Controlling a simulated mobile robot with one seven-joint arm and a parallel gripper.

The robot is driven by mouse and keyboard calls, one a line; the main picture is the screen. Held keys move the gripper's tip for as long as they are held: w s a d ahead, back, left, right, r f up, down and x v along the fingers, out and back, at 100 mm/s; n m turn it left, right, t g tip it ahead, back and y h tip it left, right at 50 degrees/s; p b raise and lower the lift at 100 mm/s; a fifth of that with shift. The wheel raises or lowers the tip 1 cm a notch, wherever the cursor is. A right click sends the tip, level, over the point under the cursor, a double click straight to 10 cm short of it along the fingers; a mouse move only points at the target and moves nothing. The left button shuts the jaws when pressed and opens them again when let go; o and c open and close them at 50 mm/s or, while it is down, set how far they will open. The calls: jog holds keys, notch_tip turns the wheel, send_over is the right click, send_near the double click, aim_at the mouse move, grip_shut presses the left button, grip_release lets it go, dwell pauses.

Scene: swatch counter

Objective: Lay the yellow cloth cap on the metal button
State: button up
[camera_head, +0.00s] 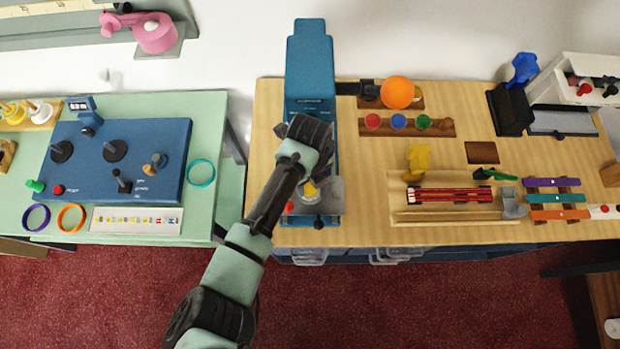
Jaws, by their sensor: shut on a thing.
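My gripper (310,181) is over the front part of the blue press (310,62), with my wrist and forearm covering much of it. A small yellow patch, which I take for the yellow cloth cap (310,189), shows at the fingertips beside my forearm. The gripper is shut on it; the fingers themselves are mostly hidden. The cap is above or at the pale plate (329,194) at the press's front; I cannot tell whether it touches anything. I cannot make out the metal button, which may be hidden under the cap or my arm.
An orange ball (397,92) and a wooden strip with coloured knobs (398,121) are right of the press. A wooden tray (470,217) with red rods and a yellow object (418,160) lies further right. A green table (212,112) with a blue panel (170,140) stands left, across a gap.

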jog(key=shift+f, duration=0.2)
jog(key=o, duration=0.9)
jog(key=shift+r, duration=0.15)
notch_tip(320, 180, up, 13)
jog(key=shift+f+b, duration=0.15)
jog(key=shift+b, duration=1.05)
